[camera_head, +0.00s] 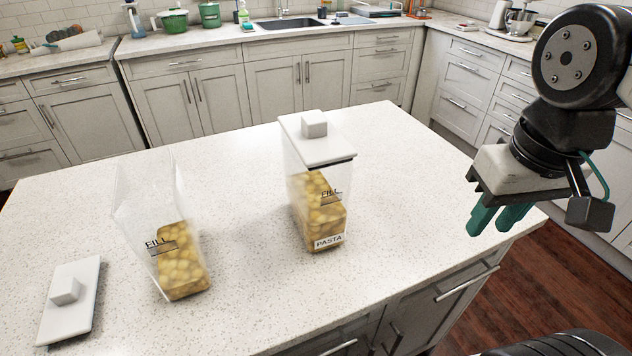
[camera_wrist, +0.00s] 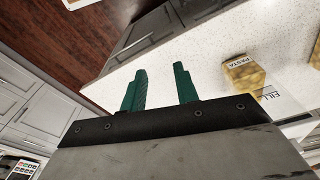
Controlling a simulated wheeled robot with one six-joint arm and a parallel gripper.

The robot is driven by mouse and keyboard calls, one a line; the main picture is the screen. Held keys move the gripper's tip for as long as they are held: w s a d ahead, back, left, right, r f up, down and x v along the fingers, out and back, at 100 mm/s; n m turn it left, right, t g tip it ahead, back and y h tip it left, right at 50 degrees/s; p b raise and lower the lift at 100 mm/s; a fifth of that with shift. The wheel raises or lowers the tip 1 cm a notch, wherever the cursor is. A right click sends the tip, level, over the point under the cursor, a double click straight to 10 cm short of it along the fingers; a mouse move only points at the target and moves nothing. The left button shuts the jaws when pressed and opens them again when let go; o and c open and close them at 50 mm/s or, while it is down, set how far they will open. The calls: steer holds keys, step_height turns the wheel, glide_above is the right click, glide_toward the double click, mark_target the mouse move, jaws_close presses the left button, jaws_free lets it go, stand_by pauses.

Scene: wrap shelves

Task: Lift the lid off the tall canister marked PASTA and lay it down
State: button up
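The tall clear canister marked PASTA (camera_head: 320,205) stands upright on the island, partly filled with round yellowish pieces. Its white square lid (camera_head: 318,150) with a block knob (camera_head: 314,124) sits on top. In the wrist view the canister (camera_wrist: 243,75) shows at the right, with its PASTA label; its lid is not clearly seen there.
A second clear canister (camera_head: 165,235) without a lid stands left on the island, with similar contents. A white lid (camera_head: 70,298) lies beside it. The speckled countertop (camera_head: 250,290) is clear between and in front of the canisters. Counters with a sink line the back.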

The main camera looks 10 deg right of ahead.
steer(key=o, duration=1)
steer(key=shift+n, duration=0.3)
steer(key=w+a+r, duration=0.1)
steer(key=w, duration=0.1)
steer(key=w+a+r, duration=0.1)
steer(key=w+r, duration=0.1)
steer(key=shift+a+r, duration=0.1)
steer(key=shift+r, duration=0.05)
steer(key=o, duration=0.4)
steer(key=w+a+r+n, duration=0.1)
steer(key=w+a+r, duration=0.3)
steer(key=w+a, duration=0.1)
steer(key=shift+w+r+g, duration=0.3)
steer(key=shift+w+r, duration=0.05)
steer(key=shift+w, duration=0.4)
step_height(320, 180, up, 4)
steer(key=n, duration=0.1)
glide_above(314, 118)
steer(key=shift+s+d+g, duration=0.1)
steer(key=shift+d+g, duration=0.15)
steer(key=shift+g, duration=0.05)
steer(key=shift+a+f, duration=0.1)
steer(key=shift+a, duration=0.1)
steer(key=shift+f, duration=3.7)
